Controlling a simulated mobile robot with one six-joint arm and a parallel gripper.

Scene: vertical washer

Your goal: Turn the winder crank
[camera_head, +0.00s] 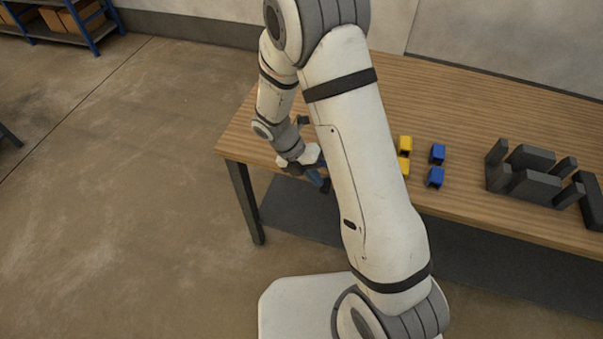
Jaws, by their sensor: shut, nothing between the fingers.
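My gripper (322,183) is at the table's front left edge, small in the picture and partly covered by my own arm. It is shut and empty. A small dark piece (302,120) shows on the table just behind my wrist, beside my big arm link. It may be part of the winder, but I cannot tell. No crank can be made out clearly; my arm hides that part of the table. Whether my gripper touches anything there cannot be seen.
The wooden table (470,105) runs to the right. Two yellow blocks (405,144) and two blue blocks (436,154) stand right of my arm. Dark grey upright blocks (535,182) stand further right. A blue shelf with boxes (75,20) is at the far left.

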